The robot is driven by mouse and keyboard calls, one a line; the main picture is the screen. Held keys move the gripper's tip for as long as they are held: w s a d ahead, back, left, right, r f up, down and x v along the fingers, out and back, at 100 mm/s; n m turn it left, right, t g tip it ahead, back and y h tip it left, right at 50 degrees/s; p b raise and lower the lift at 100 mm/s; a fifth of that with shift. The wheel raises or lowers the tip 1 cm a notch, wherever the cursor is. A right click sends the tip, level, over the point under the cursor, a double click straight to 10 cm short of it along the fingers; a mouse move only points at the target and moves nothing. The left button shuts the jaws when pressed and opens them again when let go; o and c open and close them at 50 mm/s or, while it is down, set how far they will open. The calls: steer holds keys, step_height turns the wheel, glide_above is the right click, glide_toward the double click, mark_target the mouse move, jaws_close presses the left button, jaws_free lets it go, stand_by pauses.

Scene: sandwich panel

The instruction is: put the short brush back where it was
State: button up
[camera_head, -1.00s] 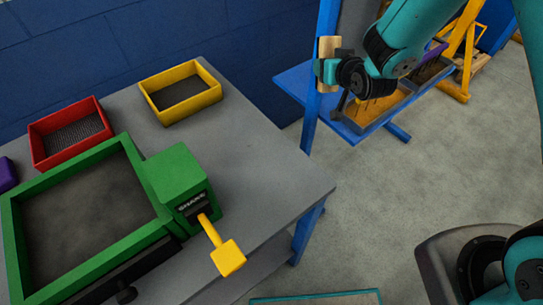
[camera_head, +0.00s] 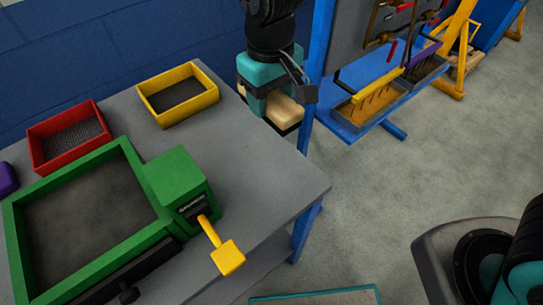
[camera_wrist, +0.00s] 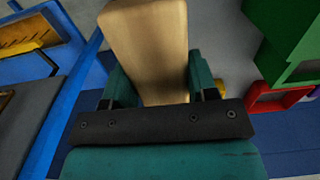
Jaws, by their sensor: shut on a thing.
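The short brush, a pale wooden block (camera_head: 284,109) with a dark underside, is held in my gripper (camera_head: 277,97). In the head view it hangs near the back right edge of the grey table (camera_head: 268,180), left of the blue post (camera_head: 320,60). Its height above the table is hard to tell. In the wrist view the wooden block (camera_wrist: 148,40) sits between my two teal fingers, which are shut on it. My gripper (camera_wrist: 160,84) hides part of the block there, and the bristles are not visible.
A yellow tray (camera_head: 213,97), a red tray (camera_head: 35,147) and a green frame (camera_head: 20,235) with a yellow lever (camera_head: 228,258) stand on the table. Right of the post, a blue bench (camera_head: 360,70) bears trays with tools (camera_head: 385,104). Floor is clear between.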

mark_target(271, 164)
step_height(271, 164, down, 18)
steer(key=shift+r+p, duration=0.15)
steer(key=shift+p, duration=0.4)
steer(key=shift+c, duration=0.3)
steer(key=o, duration=0.9)
step_height(271, 164, up, 12)
steer(key=b, duration=0.1)
steer(key=s+d+r+y, duration=0.1)
steer(key=s+d+r, duration=0.3)
steer(key=s+r, duration=0.1)
steer(key=s+d+r+y, duration=0.1)
steer(key=s+d+r, duration=0.2)
steer(key=s+r, duration=0.2)
steer(key=s+d+r+y, duration=0.2)
steer(key=s+d+r, duration=0.2)
steer(key=s+r, duration=0.2)
steer(key=shift+d, duration=0.35)
